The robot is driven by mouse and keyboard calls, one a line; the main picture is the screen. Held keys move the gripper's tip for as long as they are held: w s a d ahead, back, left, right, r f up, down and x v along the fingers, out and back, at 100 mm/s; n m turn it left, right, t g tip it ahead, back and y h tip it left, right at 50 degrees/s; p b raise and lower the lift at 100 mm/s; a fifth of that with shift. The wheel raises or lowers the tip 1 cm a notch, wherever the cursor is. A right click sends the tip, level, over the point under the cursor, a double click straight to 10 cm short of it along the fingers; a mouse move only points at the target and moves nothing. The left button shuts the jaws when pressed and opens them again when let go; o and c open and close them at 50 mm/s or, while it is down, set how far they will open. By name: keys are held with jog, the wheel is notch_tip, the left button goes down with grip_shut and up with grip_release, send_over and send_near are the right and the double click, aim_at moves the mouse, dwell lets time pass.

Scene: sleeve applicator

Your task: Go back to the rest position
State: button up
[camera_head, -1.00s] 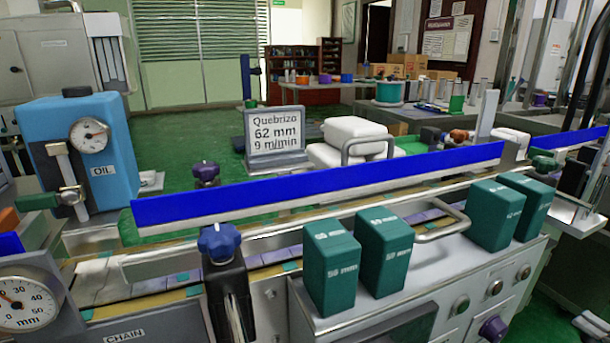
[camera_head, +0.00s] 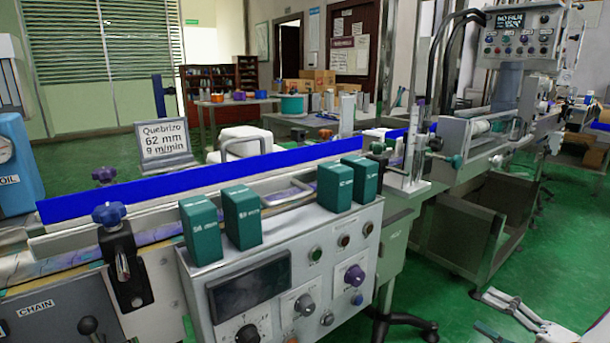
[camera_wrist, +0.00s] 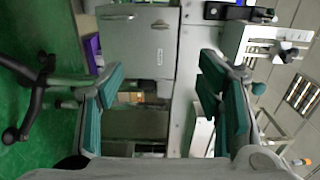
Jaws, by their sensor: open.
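My gripper (camera_wrist: 163,72) shows in the wrist view with its two green-padded fingers spread wide apart. Nothing is between the pads. Behind the gap are a grey cabinet (camera_wrist: 140,45) and part of the machine, turned sideways in the picture. In the head view, pale jointed parts show at the lower right edge; I cannot tell from that view alone what they are.
The conveyor machine carries a long blue rail (camera_head: 200,185) and several green blocks (camera_head: 243,216) on its control box (camera_head: 285,262). A display panel (camera_head: 520,35) stands at upper right. Green floor (camera_head: 450,310) is open at lower right.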

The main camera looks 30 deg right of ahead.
jog(key=w+a+r+n+g+y, duration=0.3)
jog(key=w+a+r+g, duration=0.1)
jog(key=a, duration=0.4)
jog(key=w+a+r+n+g+y, duration=0.3)
jog(key=w+a+r+g+y, duration=0.1)
jog(key=a, duration=0.4)
jog(key=w+a+r+n+g+y, duration=0.3)
jog(key=w+a+r+g, duration=0.1)
jog(key=a, duration=0.3)
jog(key=s+a+r+n+g+h, duration=0.1)
jog(key=s+a+n+g+h, duration=0.25)
jog(key=a, duration=0.45)
jog(key=s+a+r+n+g+h, duration=0.2)
jog(key=s+a+g, duration=0.25)
jog(key=a, duration=0.25)
jog(key=s+n+t+h, duration=0.2)
jog(key=s+h, duration=0.4)
jog(key=s, duration=0.1)
notch_tip(320, 180, up, 34)
jog(key=t+p, duration=0.4)
jog(key=p, duration=2.8)
jog(key=shift+d, duration=0.2)
